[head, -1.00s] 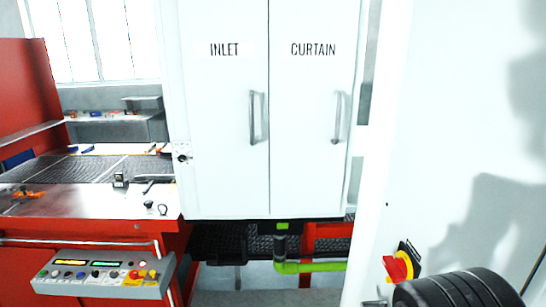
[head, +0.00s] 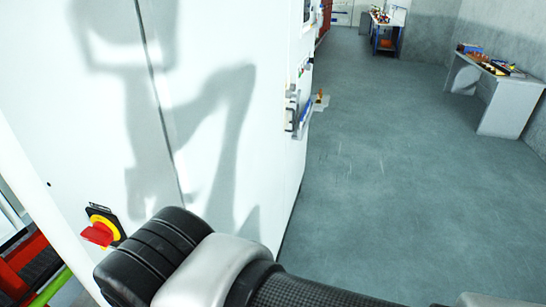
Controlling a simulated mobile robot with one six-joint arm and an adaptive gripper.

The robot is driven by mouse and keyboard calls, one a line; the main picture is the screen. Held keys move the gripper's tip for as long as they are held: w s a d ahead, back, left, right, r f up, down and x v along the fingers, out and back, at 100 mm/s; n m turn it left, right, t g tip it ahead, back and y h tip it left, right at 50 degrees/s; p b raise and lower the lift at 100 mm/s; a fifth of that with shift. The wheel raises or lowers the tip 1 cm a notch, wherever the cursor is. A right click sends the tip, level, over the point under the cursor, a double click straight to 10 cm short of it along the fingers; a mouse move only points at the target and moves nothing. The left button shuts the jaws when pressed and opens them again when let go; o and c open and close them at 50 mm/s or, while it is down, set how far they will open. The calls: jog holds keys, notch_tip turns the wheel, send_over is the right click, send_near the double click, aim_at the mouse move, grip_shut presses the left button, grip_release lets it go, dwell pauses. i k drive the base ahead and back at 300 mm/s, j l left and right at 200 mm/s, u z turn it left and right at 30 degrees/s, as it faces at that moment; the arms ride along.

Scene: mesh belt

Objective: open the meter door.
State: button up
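No door marked as the meter door can be made out now. A large white cabinet (head: 225,110) fills the left of the head view, with a dark vertical seam in its face. A red and yellow rotary switch (head: 99,233) sits low on its left part. My arm crosses the bottom of the view in front of the cabinet. My gripper is not in view.
Grey open floor (head: 390,170) stretches along the cabinet's right side. Small fittings (head: 298,110) stick out from that side. A grey bench (head: 510,100) with items stands at the right wall. A blue cart (head: 384,35) stands far back.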

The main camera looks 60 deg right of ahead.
aim_at(220, 67)
jog(key=z, duration=1.85)
jog(key=i+l+u, duration=0.1)
jog(key=l, duration=0.25)
jog(key=i+l+u, duration=0.1)
jog(key=i+l, duration=0.15)
jog(key=i+l+u, duration=0.15)
jog(key=l, duration=0.3)
jog(key=i+j, duration=0.25)
jog(key=i, duration=0.25)
